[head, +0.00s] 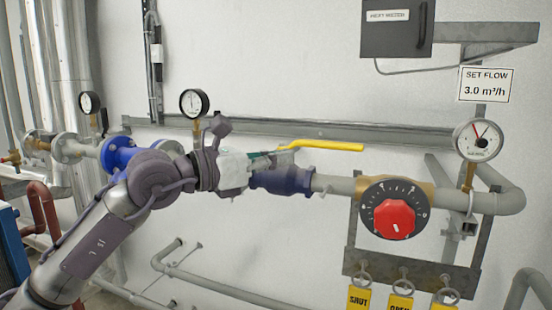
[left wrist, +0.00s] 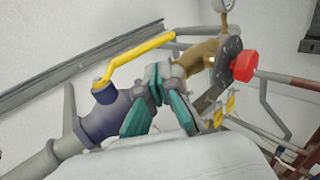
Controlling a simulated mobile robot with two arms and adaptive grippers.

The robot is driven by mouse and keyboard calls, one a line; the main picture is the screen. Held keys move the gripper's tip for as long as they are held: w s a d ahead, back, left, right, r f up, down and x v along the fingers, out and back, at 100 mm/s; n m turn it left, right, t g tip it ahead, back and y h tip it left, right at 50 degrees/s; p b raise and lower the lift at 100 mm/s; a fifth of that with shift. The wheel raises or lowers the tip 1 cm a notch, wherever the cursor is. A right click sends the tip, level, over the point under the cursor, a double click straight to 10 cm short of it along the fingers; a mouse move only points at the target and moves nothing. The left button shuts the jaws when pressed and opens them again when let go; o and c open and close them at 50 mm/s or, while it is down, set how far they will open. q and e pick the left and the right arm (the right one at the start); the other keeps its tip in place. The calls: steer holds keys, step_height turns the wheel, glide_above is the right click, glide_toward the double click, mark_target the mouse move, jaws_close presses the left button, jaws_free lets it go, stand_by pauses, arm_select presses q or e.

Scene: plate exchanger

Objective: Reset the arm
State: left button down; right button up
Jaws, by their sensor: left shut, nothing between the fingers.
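My left arm comes in from the left in the head view, and its gripper (head: 270,158) is in front of the pipe line, by the blue ball valve (head: 288,180). The gripper also shows in the left wrist view (left wrist: 158,72), its teal-padded fingers together with nothing between them. The yellow valve lever (head: 325,145) lies along the pipe just right of the fingertips; it shows in the left wrist view (left wrist: 140,58) too. I cannot tell whether the fingers touch the valve. My right gripper is not in view.
A red knob (head: 394,218) on a black dial and a flow gauge (head: 479,140) are at the right. A "SET FLOW 3.0 m³/h" sign (head: 486,84) hangs above. Yellow tags (head: 400,303) hang below the dial. A pressure gauge (head: 194,103) stands behind my arm.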

arm_select(q)
steer(key=s+d+f+n+g+h, duration=0.1)
steer(key=s+d+f+n+h, duration=0.15)
steer(key=s+h, duration=0.3)
steer(key=w+a+f+n+t+y, duration=0.1)
steer(key=a+f+n+t+y, duration=0.6)
steer(key=n, duration=0.8)
steer(key=w+a+f+n+t+y, duration=0.1)
steer(key=a+f+n+t+y, duration=0.3)
steer(key=a+n+t+y, duration=0.8)
steer(key=s+a+f+n+g+y, duration=0.1)
steer(key=s+f+n+g+y, duration=0.1)
steer(key=f+n+g, duration=0.55)
steer(key=s+a+f+n+g+y, duration=0.15)
steer(key=f+n+g, duration=0.25)
steer(key=f, duration=0.6)
steer(key=s+f+n+g, duration=0.3)
steer(key=s+f+g, duration=0.4)
steer(key=s+f, duration=0.5)
steer(key=s+d+f+n+g+h, duration=0.15)
steer(key=s+f+g, duration=0.45)
steer(key=s+f, duration=0.65)
steer(key=s+f+g, duration=0.2)
steer(key=s+f, duration=0.1)
steer(key=f, duration=2.1)
steer(key=s+a+f, duration=0.3)
steer(key=s+f, duration=1.4)
steer(key=shift+m+g+h, duration=0.35)
steer(key=shift+m+g, duration=0.1)
